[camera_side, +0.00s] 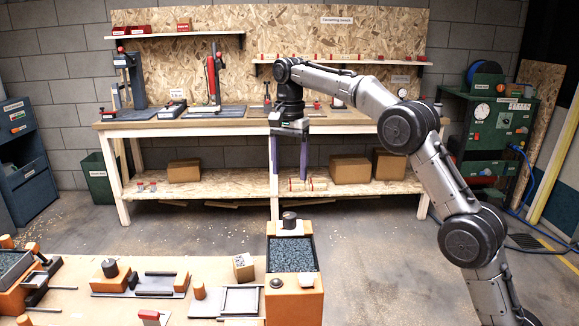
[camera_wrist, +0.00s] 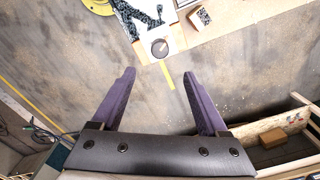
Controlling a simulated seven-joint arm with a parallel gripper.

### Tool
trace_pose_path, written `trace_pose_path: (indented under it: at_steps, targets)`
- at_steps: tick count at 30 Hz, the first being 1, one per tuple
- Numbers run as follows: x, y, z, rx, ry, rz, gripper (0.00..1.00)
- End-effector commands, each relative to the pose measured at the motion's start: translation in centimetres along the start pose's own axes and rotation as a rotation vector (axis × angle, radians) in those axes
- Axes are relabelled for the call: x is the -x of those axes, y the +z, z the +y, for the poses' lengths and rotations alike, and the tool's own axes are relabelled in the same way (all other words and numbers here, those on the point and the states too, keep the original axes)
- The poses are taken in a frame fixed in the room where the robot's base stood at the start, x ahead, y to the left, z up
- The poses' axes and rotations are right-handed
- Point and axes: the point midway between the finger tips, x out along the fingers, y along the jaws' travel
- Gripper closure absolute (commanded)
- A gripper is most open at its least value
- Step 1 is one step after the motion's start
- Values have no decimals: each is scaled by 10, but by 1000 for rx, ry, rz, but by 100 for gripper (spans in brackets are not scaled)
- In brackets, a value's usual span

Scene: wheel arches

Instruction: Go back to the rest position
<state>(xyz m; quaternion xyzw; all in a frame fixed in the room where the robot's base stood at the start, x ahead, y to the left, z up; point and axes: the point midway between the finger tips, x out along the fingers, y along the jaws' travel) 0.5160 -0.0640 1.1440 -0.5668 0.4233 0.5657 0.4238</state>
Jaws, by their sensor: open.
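My gripper (camera_side: 289,158) hangs from the arm with its purple fingers pointing down. It is above the floor, between the front table and the back workbench. In the wrist view my gripper (camera_wrist: 165,84) shows its two fingers spread apart, with nothing between them. Below it in the side view is an orange bin of dark granules (camera_side: 292,255). A dark cylindrical knob (camera_side: 289,220) stands on a pale plate at the bin's far end. The knob also shows in the wrist view (camera_wrist: 159,48), beyond the fingertips.
The front table (camera_side: 230,275) carries orange and grey fixtures and a small box (camera_side: 243,267). The back workbench (camera_side: 230,127) holds presses and tools, with cardboard boxes (camera_side: 350,169) on its lower shelf. A green cabinet (camera_side: 490,130) stands at right. The floor between is clear.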

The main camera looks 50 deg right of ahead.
Motion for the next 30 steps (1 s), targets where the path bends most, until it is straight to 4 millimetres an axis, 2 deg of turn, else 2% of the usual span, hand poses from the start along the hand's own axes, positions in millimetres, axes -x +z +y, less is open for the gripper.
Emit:
trace_pose_path:
  at_steps: [12,14,17,21,24,30]
  targets:
    - [0,1,0,2,-1,0,23]
    - [7,3,0,4,-13,6,23]
    - [36,10,7,12,-62,27,23]
    - [81,32,42,28,-118,49,23]
    - [104,51,74,59,-153,64,23]
    - [123,86,140,194,-224,106,23]
